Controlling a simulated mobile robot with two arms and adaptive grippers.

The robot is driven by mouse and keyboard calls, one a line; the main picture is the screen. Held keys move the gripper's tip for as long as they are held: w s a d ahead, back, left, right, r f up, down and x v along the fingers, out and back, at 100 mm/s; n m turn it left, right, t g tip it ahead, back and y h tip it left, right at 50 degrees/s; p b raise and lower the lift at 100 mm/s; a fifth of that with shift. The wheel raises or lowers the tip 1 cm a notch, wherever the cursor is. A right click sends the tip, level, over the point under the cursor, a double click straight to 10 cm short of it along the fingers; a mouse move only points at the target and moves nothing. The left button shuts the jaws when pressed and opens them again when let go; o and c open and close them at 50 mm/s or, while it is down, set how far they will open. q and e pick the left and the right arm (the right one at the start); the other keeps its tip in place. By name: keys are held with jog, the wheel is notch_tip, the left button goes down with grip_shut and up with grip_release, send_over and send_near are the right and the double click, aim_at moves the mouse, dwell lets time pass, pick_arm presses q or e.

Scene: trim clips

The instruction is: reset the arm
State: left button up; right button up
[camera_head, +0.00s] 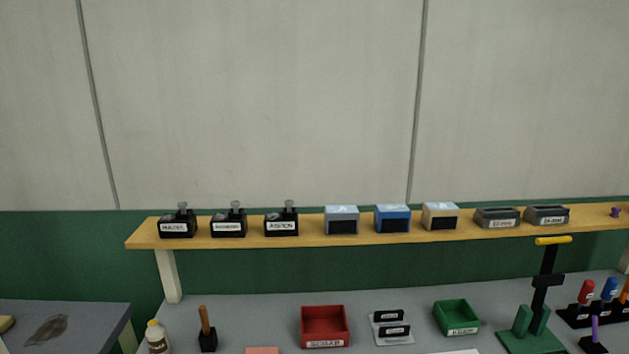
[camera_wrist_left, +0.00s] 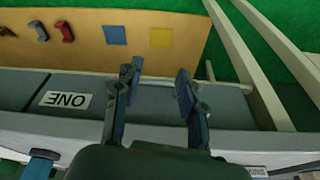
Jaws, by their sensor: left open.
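My left gripper (camera_wrist_left: 157,82) shows in the left wrist view with its two dark fingers apart and nothing between them. Beyond the fingers is a tan board (camera_wrist_left: 135,50) with a blue square (camera_wrist_left: 115,34), a yellow square (camera_wrist_left: 161,38) and dark and red clips (camera_wrist_left: 65,31) near its left end. Neither gripper shows in the head view. My right gripper is in no view.
A wooden shelf (camera_head: 300,241) holds several labelled boxes. On the grey bench (camera_head: 270,312) stand a red SCRAP bin (camera_head: 325,326), a green bin (camera_head: 456,317), a bottle (camera_head: 157,337), a brush (camera_head: 207,330) and a green press (camera_head: 533,330). A separate grey table (camera_head: 95,318) is at left.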

pick_arm(q)
notch_tip(320, 180, down, 16)
jog(key=s+b, duration=0.2)
jog(key=b, duration=0.1)
jog(key=s+a+f+g+b, duration=0.1)
jog(key=s+f+b, duration=0.1)
jog(key=s+f, duration=0.7)
jog(key=s+a+f+g+b, duration=0.1)
jog(key=s+a+f+b, duration=0.1)
jog(key=s+f, duration=0.7)
notch_tip(320, 180, down, 5)
jog(key=shift+a, duration=0.15)
